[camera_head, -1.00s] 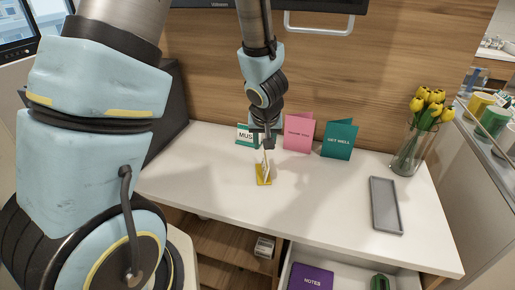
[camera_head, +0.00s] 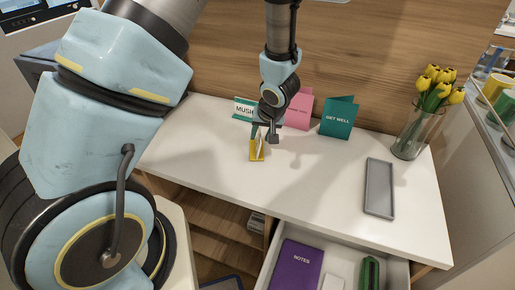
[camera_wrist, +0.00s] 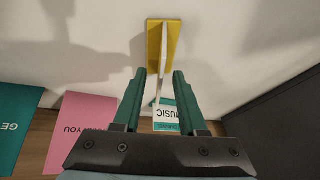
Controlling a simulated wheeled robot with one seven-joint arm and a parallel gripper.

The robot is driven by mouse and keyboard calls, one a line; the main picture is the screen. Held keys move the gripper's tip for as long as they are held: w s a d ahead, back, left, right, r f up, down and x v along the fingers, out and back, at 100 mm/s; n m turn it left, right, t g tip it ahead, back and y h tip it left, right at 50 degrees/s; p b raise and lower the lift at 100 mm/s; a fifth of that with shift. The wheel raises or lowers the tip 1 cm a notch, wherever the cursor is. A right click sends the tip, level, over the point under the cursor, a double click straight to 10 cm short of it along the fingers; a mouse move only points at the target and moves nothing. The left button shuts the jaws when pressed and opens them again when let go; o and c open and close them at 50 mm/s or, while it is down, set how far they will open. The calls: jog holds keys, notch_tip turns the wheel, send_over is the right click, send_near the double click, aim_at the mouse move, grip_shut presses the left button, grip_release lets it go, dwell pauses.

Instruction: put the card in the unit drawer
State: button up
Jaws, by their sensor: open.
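A thin white card (camera_wrist: 164,56) stands upright in a small yellow holder (camera_head: 257,154) on the white tabletop. In the wrist view, the yellow holder (camera_wrist: 164,34) is just past my fingertips. My gripper (camera_wrist: 159,76) is open, with one green finger on each side of the card's edge-on strip. Whether a finger touches the card cannot be told. In the head view my gripper (camera_head: 265,136) is right above and beside the holder, partly hiding the card. The unit drawer (camera_head: 397,272) is open below the tabletop at the lower right, cut off by the frame edge.
The drawer holds a purple notebook (camera_head: 297,264), a green object (camera_head: 370,272) and a white item (camera_head: 333,282). Behind my gripper stand a MUSIC card (camera_head: 243,108), a pink card (camera_head: 301,108) and a GET WELL card (camera_head: 338,118). A grey tray (camera_head: 379,188) and a tulip vase (camera_head: 408,132) stand right.

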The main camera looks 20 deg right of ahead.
aim_at(259, 139)
jog(key=b+x, duration=0.1)
jog(key=x, duration=0.2)
jog(key=shift+f, duration=0.2)
grip_shut()
dwell(0.4)
